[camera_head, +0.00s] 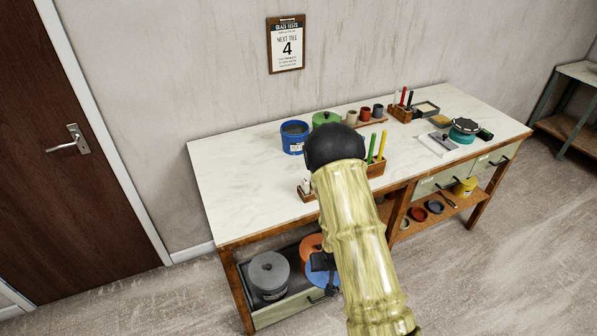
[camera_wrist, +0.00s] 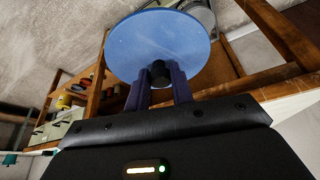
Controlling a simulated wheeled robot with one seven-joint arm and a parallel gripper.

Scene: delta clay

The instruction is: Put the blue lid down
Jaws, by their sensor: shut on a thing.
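The blue lid (camera_wrist: 158,45) is a flat round disc with a dark knob. My gripper (camera_wrist: 160,80) is shut on that knob in the wrist view, one finger on each side. In the head view the blue lid (camera_head: 320,276) shows only partly, behind my arm, at the open lower drawer; my gripper (camera_head: 322,262) is beside it. I cannot tell whether the lid touches anything below it. An open blue canister (camera_head: 294,137) stands on the worktop near the wall.
The open drawer (camera_head: 283,311) holds a grey lidded canister (camera_head: 268,276). An orange round thing (camera_head: 311,245) is behind the blue lid. The worktop (camera_head: 240,180) is bare at its left; a green canister (camera_head: 326,118), small pots and tool holders stand further right.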

